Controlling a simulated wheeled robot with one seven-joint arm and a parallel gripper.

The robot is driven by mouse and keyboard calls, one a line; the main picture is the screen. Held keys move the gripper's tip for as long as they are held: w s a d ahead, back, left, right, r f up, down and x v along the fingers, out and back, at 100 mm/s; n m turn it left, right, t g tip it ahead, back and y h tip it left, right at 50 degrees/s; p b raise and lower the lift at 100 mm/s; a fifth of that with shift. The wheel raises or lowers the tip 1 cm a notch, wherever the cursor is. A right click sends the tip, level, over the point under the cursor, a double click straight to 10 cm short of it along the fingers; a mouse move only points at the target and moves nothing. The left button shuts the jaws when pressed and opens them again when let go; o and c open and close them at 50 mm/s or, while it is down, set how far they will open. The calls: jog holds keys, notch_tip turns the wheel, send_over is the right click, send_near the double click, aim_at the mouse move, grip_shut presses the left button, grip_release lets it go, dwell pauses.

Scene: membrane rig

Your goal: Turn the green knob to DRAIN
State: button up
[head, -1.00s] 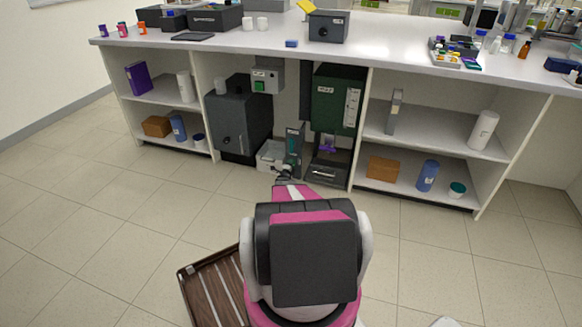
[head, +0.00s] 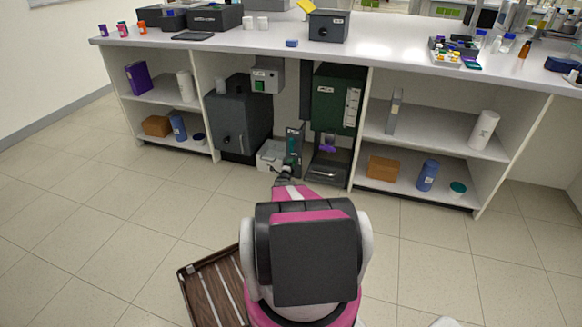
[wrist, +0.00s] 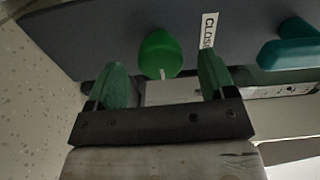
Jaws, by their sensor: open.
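The green knob (wrist: 160,55) is a round green piece on a dark grey panel (wrist: 110,38) in the wrist view. A white label (wrist: 208,30) reading "CLOSE", partly cut by my finger, sits right of it. My gripper (wrist: 160,75) is open, with one green-tipped finger on each side of the knob. Gaps show between the knob and both fingers. In the head view, my gripper (head: 283,180) is low in front of the narrow panel (head: 295,137) under the bench. The knob is too small to make out there.
A teal handle (wrist: 290,50) sticks out of the panel to the right in the wrist view. In the head view, a white tub (head: 270,155) and a dark grey tank (head: 238,120) stand left of the panel, and a dark green unit (head: 328,105) stands right. The floor is clear around my base except a wooden rack (head: 212,288).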

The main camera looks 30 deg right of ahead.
jog(key=v, duration=0.6)
jog(key=shift+s+a, duration=0.2)
dwell(0.4)
